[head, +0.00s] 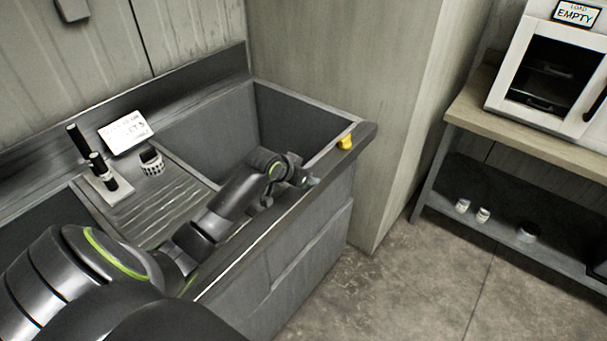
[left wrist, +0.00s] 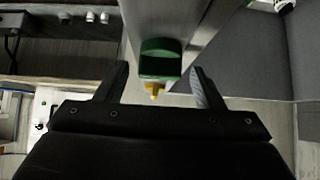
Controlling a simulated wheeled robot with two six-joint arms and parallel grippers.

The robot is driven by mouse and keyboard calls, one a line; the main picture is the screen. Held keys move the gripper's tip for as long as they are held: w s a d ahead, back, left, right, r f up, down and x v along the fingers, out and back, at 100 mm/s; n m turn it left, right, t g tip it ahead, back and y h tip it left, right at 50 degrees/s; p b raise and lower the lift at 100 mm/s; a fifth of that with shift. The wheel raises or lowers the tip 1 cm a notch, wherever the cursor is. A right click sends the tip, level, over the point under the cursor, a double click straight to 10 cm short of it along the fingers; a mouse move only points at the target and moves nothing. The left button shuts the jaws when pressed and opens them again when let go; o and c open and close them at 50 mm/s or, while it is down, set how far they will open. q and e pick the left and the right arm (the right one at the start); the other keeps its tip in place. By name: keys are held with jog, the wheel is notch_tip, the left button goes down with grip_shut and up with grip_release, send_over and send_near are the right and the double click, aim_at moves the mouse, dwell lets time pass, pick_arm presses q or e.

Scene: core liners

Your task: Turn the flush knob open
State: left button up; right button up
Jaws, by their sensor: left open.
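A small yellow knob (head: 345,142) sits on the right end of the sink unit's front rim in the head view. In the left wrist view, a yellow piece (left wrist: 154,90) shows beside a green block (left wrist: 160,62); how the two are joined is unclear. My left gripper (head: 306,180) is over the front rim, to the left of the knob and apart from it in the head view. In the left wrist view its open fingers (left wrist: 160,84) stand on either side of the yellow piece, with space on both sides. My right gripper is not in view.
The grey sink basin (head: 205,135) lies behind my left arm. A ribbed drainboard holds a black-and-white cup (head: 151,162), a stand with black posts (head: 107,183) and a sign (head: 125,131). A bench with a white oven (head: 550,75) stands at right; floor between is clear.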

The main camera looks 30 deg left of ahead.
pick_arm(q)
jog(key=shift+w+f, duration=0.4)
jog(key=shift+f, duration=0.05)
